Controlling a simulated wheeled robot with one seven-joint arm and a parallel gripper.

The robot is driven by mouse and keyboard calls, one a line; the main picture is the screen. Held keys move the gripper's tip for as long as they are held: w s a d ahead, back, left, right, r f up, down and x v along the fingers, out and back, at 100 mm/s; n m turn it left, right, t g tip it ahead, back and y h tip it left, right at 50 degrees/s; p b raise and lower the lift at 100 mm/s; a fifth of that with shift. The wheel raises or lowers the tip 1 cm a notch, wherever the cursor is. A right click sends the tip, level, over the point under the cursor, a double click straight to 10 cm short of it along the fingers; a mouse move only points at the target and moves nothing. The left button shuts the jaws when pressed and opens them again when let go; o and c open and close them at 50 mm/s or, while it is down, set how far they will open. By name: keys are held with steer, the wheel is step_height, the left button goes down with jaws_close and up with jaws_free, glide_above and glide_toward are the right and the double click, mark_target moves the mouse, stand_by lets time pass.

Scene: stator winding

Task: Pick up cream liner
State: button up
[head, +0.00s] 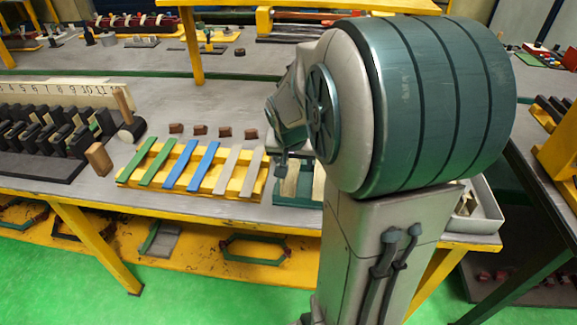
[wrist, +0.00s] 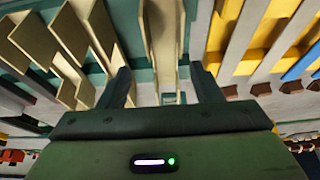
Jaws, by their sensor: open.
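Cream liners stand in a green tray; one liner (head: 290,182) shows in the head view beside my arm, the rest partly hidden behind it. In the wrist view, a cream liner (wrist: 162,35) lies centrally ahead, lined up with the gap between my fingers. Several more cream liners (wrist: 40,42) sit to its left. My gripper (wrist: 162,80) is open, with one finger on each side of that gap. I cannot tell whether the fingers touch the liner. In the head view my gripper (head: 281,165) is over the green tray (head: 295,202), partly hidden by my arm.
A yellow rack (head: 190,172) with green, blue and grey strips lies left of the green tray; its grey strips are close at right in the wrist view. Several brown blocks (head: 200,130) lie behind it. A numbered black rack (head: 45,140) stands further left.

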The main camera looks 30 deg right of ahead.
mark_target(292, 171)
steer(key=shift+w+x, duration=0.2)
steer(key=shift+x, duration=1.1)
steer(key=shift+w+x, duration=0.2)
steer(key=shift+x, duration=1.05)
steer(key=shift+a+r, duration=0.1)
steer(key=c, duration=0.9)
